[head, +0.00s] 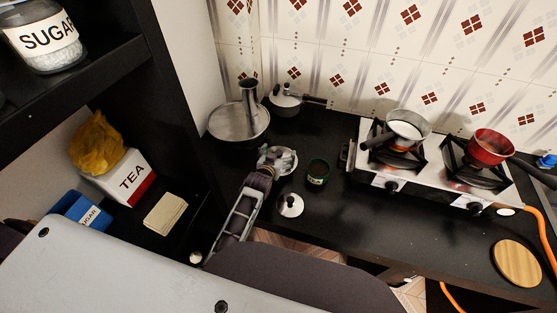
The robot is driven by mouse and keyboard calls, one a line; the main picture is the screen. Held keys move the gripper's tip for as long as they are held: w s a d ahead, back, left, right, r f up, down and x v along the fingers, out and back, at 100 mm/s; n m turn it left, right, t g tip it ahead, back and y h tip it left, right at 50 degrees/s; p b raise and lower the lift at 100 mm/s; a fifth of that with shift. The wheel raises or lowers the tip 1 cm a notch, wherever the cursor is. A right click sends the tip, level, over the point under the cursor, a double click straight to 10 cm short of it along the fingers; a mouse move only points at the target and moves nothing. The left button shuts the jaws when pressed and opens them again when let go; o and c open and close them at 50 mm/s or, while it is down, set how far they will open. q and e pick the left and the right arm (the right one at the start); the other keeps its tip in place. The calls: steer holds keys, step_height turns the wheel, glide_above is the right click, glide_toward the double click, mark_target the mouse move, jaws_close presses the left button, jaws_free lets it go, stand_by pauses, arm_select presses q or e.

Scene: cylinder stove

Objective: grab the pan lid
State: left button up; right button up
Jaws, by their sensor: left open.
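A small shiny round lid with a dark knob (291,205), which looks like the pan lid, lies on the black counter. My left gripper (277,160) is open, just beyond and slightly left of this lid. It is in front of or over a pale round dish (289,170), which it partly hides; I cannot tell if they touch. A covered saucepan (285,101) stands at the back by the tiled wall, its handle pointing right. My right gripper is not in view.
A wide metal vessel with a tall neck (240,124) stands at the back left. A green jar (318,172) is right of the gripper. The stove (364,157) carries a white-filled pan (408,124) and a red pan (492,144). A dark shelf (160,110) bounds the left.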

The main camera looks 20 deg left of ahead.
mark_target(278, 153)
arm_select(q)
steer(key=shift+c, duration=0.4)
steer(key=c, duration=1.2)
steer(key=shift+s+f, duration=0.15)
steer(key=c, duration=0.7)
steer(key=shift+c, duration=0.3)
steer(key=shift+f, duration=0.1)
steer(key=shift+r, duration=5.3)
